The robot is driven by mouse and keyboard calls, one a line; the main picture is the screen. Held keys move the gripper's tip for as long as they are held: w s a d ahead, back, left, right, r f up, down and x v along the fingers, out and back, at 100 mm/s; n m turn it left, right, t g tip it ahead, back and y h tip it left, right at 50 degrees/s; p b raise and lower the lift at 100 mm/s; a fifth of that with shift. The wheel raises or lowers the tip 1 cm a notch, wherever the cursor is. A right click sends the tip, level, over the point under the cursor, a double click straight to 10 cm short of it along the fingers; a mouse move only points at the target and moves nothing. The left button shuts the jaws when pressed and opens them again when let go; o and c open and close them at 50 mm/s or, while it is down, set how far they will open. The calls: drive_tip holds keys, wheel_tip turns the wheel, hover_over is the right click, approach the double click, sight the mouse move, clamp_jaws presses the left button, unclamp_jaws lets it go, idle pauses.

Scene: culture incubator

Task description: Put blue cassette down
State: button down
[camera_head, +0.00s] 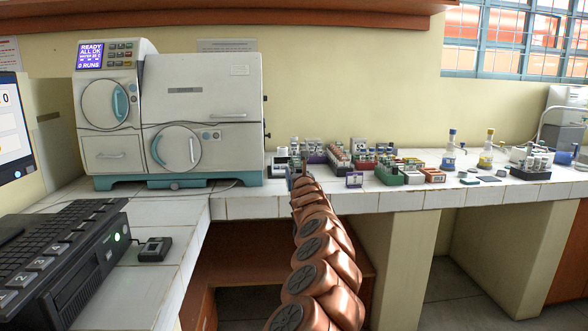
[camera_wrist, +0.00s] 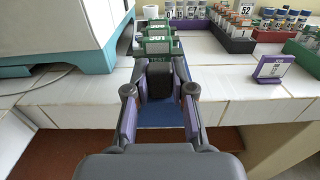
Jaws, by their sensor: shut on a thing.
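My gripper (camera_wrist: 160,90) reaches over the front edge of the white tiled counter, and both fingers show in the wrist view. It is shut on the blue cassette (camera_wrist: 162,115), whose blue face shows between the fingers, partly hidden by them and by a dark block. In the head view my gripper (camera_head: 293,174) is small at the far end of my arm, and the held cassette is hard to make out there. Green-and-white labelled items (camera_wrist: 155,46) stand on the counter just beyond the fingers.
A white machine with teal trim (camera_head: 200,120) stands left of my gripper. A purple labelled stand (camera_wrist: 272,68) is to the right near the counter edge. Racks of vials (camera_wrist: 232,38) crowd the counter behind. Bare tiles (camera_wrist: 225,85) lie between the fingers and the purple stand.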

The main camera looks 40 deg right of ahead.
drive_tip(key=shift+w+d+r+p, duration=0.1)
drive_tip(key=shift+w+d+p, duration=0.2)
drive_tip(key=shift+p, duration=0.6)
drive_tip(key=shift+w+d, duration=0.25)
drive_tip(key=shift+d, duration=0.1)
drive_tip(key=shift+w+d, duration=0.3)
drive_tip(key=shift+w, duration=0.2)
drive_tip(key=shift+w+d+f, duration=0.15)
drive_tip(key=shift+w+f, duration=0.05)
drive_tip(key=shift+f, duration=0.1)
drive_tip(key=shift+w+d+r+p, duration=0.15)
drive_tip(key=shift+w+d+p, duration=0.2)
drive_tip(key=shift+w, duration=0.15)
drive_tip(key=shift+w+d+f, duration=0.25)
drive_tip(key=shift+w+d, duration=0.05)
drive_tip(key=shift+w, duration=0.25)
drive_tip(key=shift+w+d+p, duration=0.4)
drive_tip(key=shift+w+p, duration=0.05)
drive_tip(key=shift+w, duration=0.1)
drive_tip(key=shift+p+x, duration=0.4)
drive_tip(key=shift+x, duration=0.55)
drive_tip(key=shift+w+d+p, duration=0.3)
drive_tip(key=shift+w+p, duration=0.05)
drive_tip(key=shift+w, duration=0.15)
drive_tip(key=shift+w+d+f, duration=0.2)
drive_tip(key=shift+w+f, duration=0.1)
drive_tip(key=shift+w, duration=0.25)
drive_tip(key=shift+p, duration=0.3)
